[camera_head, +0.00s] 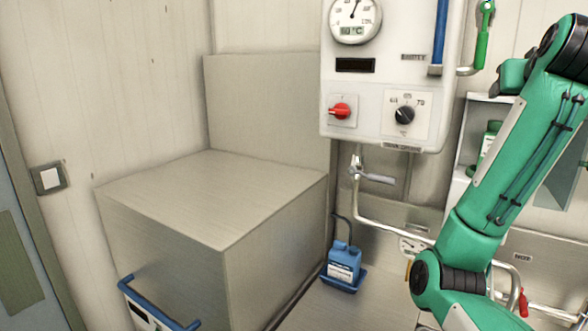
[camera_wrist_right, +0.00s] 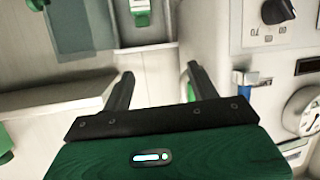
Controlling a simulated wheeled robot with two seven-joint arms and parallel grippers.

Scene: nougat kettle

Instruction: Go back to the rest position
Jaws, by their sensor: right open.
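My right arm comes in from the right in the head view, its green links bent upward beside the white control box (camera_head: 385,85). My right gripper (camera_wrist_right: 160,88) shows in the right wrist view with its two dark fingers spread apart and nothing between them. The control box also shows at the right of the wrist view (camera_wrist_right: 250,62), with a black knob and part of a gauge. In the head view the right gripper's fingers cannot be made out. My left gripper is not in view.
Shelves (camera_head: 470,150) stand behind my right arm. A red knob (camera_head: 340,111) and black knob (camera_head: 404,115) protrude.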

